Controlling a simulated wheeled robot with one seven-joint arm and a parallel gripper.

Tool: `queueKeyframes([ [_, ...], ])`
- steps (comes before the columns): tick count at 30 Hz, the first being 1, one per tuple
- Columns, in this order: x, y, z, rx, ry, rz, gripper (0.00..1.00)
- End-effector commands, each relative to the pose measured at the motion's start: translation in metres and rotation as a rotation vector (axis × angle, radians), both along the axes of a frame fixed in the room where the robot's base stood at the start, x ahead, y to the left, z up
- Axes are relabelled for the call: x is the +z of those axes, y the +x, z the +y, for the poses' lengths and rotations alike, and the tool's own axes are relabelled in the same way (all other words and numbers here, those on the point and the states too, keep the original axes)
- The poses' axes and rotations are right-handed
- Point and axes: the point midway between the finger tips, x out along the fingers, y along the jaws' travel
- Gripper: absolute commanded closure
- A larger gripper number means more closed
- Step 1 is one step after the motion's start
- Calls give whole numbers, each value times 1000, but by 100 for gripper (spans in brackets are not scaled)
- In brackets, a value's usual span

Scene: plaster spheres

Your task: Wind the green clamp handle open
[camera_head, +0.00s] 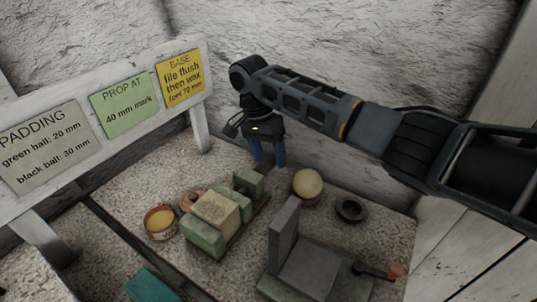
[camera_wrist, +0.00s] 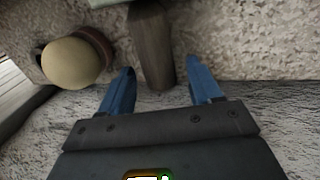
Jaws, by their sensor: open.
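The green clamp (camera_head: 205,236) stands on the speckled bench, its green blocks on either side of a tan block (camera_head: 215,210). Its handle looks like the dark brown bar (camera_head: 266,167) at the clamp's far end. In the wrist view this bar (camera_wrist: 150,40) reaches from a pale green edge (camera_wrist: 103,3) at the top to between my fingers. My gripper (camera_head: 269,162) points down at the bar's end, with its blue fingers open. In the wrist view the fingers (camera_wrist: 160,68) lie either side of the bar. I cannot tell whether either finger touches it.
A grey angled fixture (camera_head: 310,266) with an orange-tipped lever (camera_head: 396,270) stands front right. A yellow-filled pot (camera_head: 160,221) is left. A rough wall rises close behind my gripper.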

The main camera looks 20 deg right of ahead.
Motion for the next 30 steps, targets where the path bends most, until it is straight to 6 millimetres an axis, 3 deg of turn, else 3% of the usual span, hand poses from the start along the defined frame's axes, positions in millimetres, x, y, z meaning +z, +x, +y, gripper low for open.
queueKeyframes([
  [9,-3,-1,0,0,1,-1,38],
  [26,-3,-1,0,0,0,0,91],
  [30,-2,-1,0,0,1,-2,93],
])
